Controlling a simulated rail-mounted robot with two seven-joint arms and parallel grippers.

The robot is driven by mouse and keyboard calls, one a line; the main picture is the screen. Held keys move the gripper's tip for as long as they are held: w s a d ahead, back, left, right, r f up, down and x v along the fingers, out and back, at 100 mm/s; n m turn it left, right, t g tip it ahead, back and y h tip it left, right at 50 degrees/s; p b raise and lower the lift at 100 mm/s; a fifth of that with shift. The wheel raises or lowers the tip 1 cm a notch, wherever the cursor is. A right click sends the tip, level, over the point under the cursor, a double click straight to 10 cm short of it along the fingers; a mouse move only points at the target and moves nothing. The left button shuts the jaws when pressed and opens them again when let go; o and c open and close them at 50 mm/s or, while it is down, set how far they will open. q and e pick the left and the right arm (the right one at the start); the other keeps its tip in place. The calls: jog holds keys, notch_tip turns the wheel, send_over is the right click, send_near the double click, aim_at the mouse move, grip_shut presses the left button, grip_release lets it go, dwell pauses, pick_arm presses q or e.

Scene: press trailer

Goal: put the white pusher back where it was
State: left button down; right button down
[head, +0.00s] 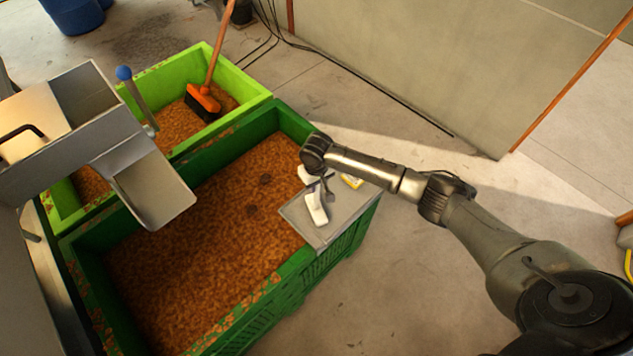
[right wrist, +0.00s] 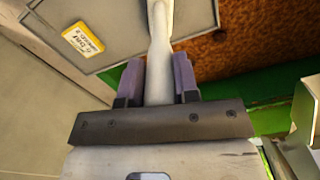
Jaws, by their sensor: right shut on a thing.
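The white pusher (head: 317,208) is over the grey tray (head: 345,222) at the right corner of the dark green crate. My right gripper (head: 326,184) is shut on the pusher. In the right wrist view, the pusher's pale shaft (right wrist: 159,50) stands between the two purple finger pads of the gripper (right wrist: 158,82). The tray (right wrist: 125,22) lies behind it there, with a yellow label. I cannot tell whether the pusher touches the tray. The pusher's far end is cut off in the wrist view. My left gripper is not in view.
The dark green crate (head: 290,121) holds brown mash. A light green crate (head: 225,68) behind it holds more mash and an orange broom (head: 204,98). A metal machine with a chute (head: 155,190) and a blue-knobbed lever (head: 124,73) stands left. The floor right of the crates is mostly clear.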

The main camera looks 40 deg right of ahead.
jog(key=c, duration=0.9)
grip_release()
jog(key=shift+o, duration=0.2)
notch_tip(320, 180, up, 12)
jog(key=shift+r, duration=0.15)
jog(key=s+a+f+n+t+y, duration=0.1)
jog(key=s+a+f+n, duration=0.1)
jog(key=s+a+f, duration=0.45)
jog(key=s+a+f+n+t+y, duration=0.15)
jog(key=s+a+f, duration=0.25)
jog(key=s+a, duration=0.4)
jog(key=s+d+r+t+h, duration=0.1)
jog(key=s+d+r+h, duration=0.1)
jog(key=s, duration=1.5)
jog(key=shift+d+r, duration=0.3)
jog(key=shift+d, duration=0.2)
jog(key=shift+n, duration=0.25)
